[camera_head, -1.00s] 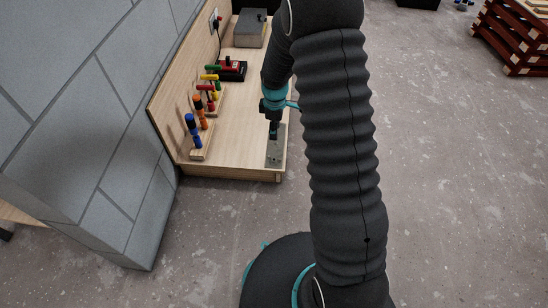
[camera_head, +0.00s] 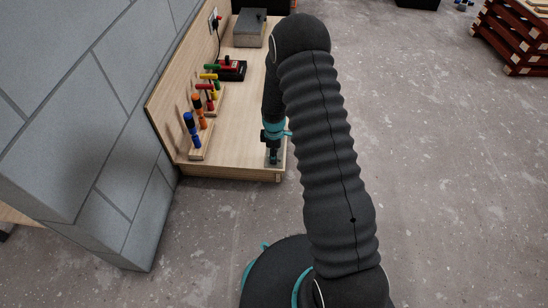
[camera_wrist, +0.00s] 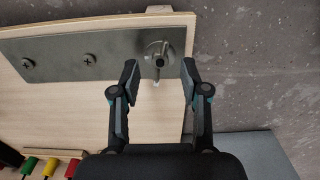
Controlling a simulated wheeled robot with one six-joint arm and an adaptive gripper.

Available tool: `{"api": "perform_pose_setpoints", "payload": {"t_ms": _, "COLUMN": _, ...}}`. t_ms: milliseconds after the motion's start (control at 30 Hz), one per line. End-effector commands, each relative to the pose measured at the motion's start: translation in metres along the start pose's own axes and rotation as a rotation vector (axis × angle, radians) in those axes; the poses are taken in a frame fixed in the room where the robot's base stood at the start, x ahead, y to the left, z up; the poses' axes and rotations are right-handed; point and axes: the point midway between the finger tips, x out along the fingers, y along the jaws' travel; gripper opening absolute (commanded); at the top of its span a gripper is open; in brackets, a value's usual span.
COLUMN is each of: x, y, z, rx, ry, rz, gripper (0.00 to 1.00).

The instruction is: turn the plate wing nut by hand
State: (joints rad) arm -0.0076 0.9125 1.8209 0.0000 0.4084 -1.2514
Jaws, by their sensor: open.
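A grey metal plate (camera_wrist: 100,57) lies on the wooden bench top. A wing nut (camera_wrist: 158,62) sits near its right end in the wrist view, on a round washer. My gripper (camera_wrist: 160,73) is open, with one finger to the left of the nut and one to the right, and gaps on both sides. I cannot tell whether the fingertips are level with the nut. In the head view my gripper (camera_head: 273,158) points down at the bench's near right corner. It hides much of the plate there.
A rack of coloured-handled tools (camera_head: 200,140) stands along the left of the bench (camera_head: 235,125). A black tray (camera_head: 232,72) and a grey box (camera_head: 250,28) lie farther back. A block wall (camera_head: 80,110) is at left; open floor (camera_head: 430,160) is at right.

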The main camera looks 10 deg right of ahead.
Motion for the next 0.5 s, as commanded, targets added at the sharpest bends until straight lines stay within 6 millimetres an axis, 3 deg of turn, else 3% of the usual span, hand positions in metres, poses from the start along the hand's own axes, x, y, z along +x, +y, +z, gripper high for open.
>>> {"api": "perform_pose_setpoints", "payload": {"t_ms": 200, "x": 0.018, "y": 0.000, "z": 0.000, "rx": 0.000, "ry": 0.000, "rz": -0.001, "gripper": 0.45}}
{"api": "perform_pose_setpoints", "payload": {"t_ms": 500, "x": 0.020, "y": 0.000, "z": 0.000, "rx": 0.000, "ry": 0.000, "rz": 0.000, "gripper": 0.45}}
